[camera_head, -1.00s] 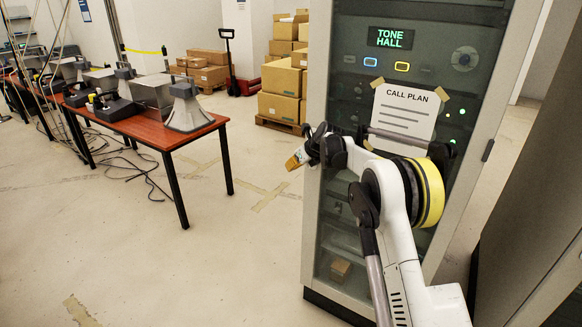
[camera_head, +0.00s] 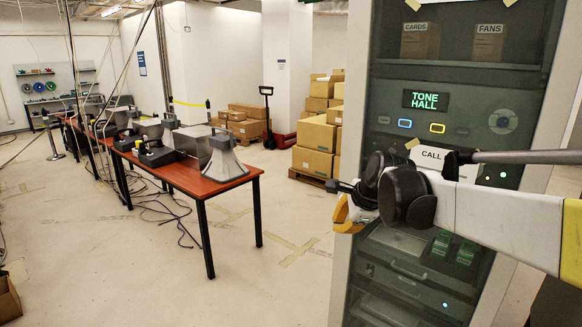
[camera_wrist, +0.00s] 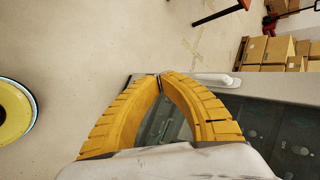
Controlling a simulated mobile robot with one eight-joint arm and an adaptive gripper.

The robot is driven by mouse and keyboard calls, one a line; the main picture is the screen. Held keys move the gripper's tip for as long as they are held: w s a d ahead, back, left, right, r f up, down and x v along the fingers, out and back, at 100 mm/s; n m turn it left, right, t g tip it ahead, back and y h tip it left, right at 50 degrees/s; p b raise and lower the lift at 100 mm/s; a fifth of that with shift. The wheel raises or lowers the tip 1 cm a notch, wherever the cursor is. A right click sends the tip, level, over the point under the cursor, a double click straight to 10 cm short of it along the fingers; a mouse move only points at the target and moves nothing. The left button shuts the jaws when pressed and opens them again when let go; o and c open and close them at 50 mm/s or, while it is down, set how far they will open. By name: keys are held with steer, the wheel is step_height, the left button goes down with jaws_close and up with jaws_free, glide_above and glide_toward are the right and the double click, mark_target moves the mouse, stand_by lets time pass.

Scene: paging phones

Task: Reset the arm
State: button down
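My gripper (camera_head: 345,215) has yellow fingers and hangs in front of the left edge of the tall equipment cabinet (camera_head: 352,120) in the head view. My white arm reaches in from the right across the cabinet front. In the wrist view my gripper (camera_wrist: 160,76) shows two ridged yellow fingers that curve together, with their tips meeting. Nothing is seen held between them. How far the gripper is from the cabinet is hard to tell.
A red-brown table (camera_head: 187,180) with a grey horn (camera_head: 224,160) and phones runs along the left. Stacked cardboard boxes (camera_head: 314,136) and a pallet jack (camera_head: 267,120) stand behind. A box (camera_head: 8,298) sits at lower left. The floor between table and cabinet is clear.

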steer(key=s+d+f+n+h+b, duration=0.1)
steer(key=s+n, duration=0.4)
steer(key=s, duration=0.5)
steer(key=s+d+f+n+b, duration=0.1)
steer(key=s+d+f+n, duration=0.2)
steer(key=s, duration=0.7)
steer(key=s+d+f+n+h+b, duration=0.1)
steer(key=s+d+f+n, duration=0.1)
steer(key=s+f+n, duration=0.3)
steer(key=s+n, duration=0.3)
steer(key=s, duration=0.3)
steer(key=shift+f+h, duration=0.25)
steer(key=shift+h, duration=0.05)
steer(key=shift+w, duration=0.1)
